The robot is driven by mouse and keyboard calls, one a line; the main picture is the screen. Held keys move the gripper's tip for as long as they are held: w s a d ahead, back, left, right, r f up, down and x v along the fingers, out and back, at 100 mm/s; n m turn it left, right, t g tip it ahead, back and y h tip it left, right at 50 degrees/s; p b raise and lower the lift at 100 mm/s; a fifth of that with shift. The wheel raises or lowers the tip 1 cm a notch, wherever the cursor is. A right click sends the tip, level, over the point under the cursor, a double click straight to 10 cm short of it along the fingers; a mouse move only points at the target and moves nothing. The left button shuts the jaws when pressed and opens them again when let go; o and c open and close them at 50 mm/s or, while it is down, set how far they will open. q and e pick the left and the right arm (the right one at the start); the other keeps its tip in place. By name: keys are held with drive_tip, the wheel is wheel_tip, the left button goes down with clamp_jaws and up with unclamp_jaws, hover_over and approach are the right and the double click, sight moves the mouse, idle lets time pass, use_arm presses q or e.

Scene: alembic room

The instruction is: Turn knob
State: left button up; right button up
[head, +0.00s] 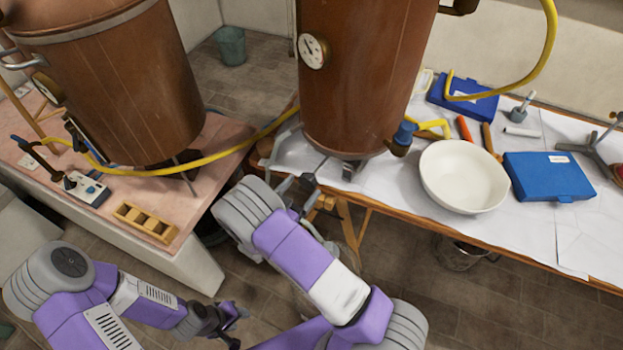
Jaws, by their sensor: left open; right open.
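A blue knob (405,131) sits on a copper tap low on the right side of the right copper vessel (352,85). A small control box (88,190) with a blue-marked face and a dark knob-like part beside it lies on the left table. I cannot tell which one is the task's knob. My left gripper (228,322) is open and empty, low in front of the left table. My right gripper (297,187) appears just below the right vessel's base, open, apart from the blue knob and partly hidden by its own arm.
The left copper vessel (125,90) stands on the pink-topped table (215,135). A yellow hose (225,153) runs between the vessels. A wooden rack (146,222) lies near the left table's edge. A white bowl (463,176) and blue cases (548,177) crowd the right table.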

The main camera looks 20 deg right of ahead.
sight(312, 177)
drive_tip(key=x, duration=0.5)
drive_tip(key=shift+w+d+b, duration=0.15)
drive_tip(key=shift+d+b, duration=0.2)
drive_tip(key=shift+d, duration=0.05)
drive_tip(key=c, duration=1)
drive_tip(key=shift+c, duration=0.2)
drive_tip(key=shift+n, duration=0.3)
